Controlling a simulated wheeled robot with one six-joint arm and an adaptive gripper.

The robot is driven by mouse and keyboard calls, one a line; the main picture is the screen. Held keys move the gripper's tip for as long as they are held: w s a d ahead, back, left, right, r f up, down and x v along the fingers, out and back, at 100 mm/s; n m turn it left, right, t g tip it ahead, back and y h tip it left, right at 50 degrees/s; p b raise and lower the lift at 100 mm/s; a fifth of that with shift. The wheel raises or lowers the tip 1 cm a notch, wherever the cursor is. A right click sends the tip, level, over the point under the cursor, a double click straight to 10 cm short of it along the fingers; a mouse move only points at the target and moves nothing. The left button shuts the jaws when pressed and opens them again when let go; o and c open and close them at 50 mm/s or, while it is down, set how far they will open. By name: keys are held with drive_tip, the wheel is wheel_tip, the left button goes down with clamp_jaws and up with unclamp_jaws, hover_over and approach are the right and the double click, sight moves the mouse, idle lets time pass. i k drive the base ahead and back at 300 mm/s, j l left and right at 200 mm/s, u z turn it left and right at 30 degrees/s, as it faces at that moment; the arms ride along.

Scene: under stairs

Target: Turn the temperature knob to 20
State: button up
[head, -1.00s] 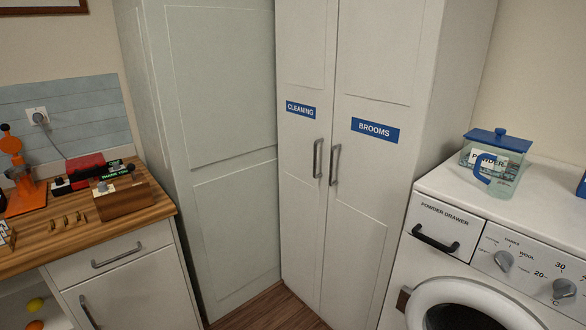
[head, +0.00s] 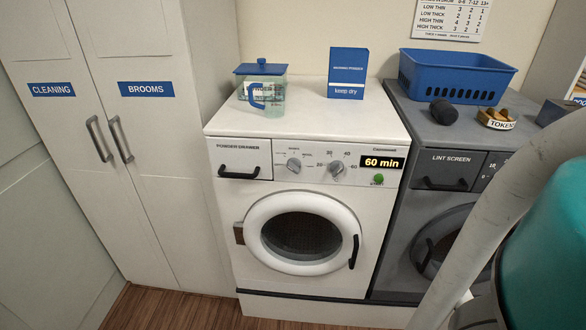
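The white washing machine (head: 226,180) stands in the middle of the head view. Its panel has two grey knobs: a left one (head: 294,165) and a right one (head: 338,169). The right knob is the temperature knob, with small numbers around it, 30 and 40 above and 60 at its right. Its exact pointer direction is too small to tell. A display (head: 382,162) reads "60 min", and a green start button (head: 378,179) sits below it. My gripper is not in view; only part of my arm shows at the right edge.
A powder jug (head: 274,97) and a blue powder box (head: 347,72) stand on the washer. A grey dryer (head: 450,136) with a blue basket (head: 458,72) stands at the right. Closed cupboards (head: 150,190) are at the left. Some floor (head: 170,308) shows in front.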

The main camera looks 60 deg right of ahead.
sight(336, 167)
drive_tip(key=l+z, duration=0.1)
drive_tip(key=z, duration=1.15)
drive_tip(key=k+l, duration=0.05)
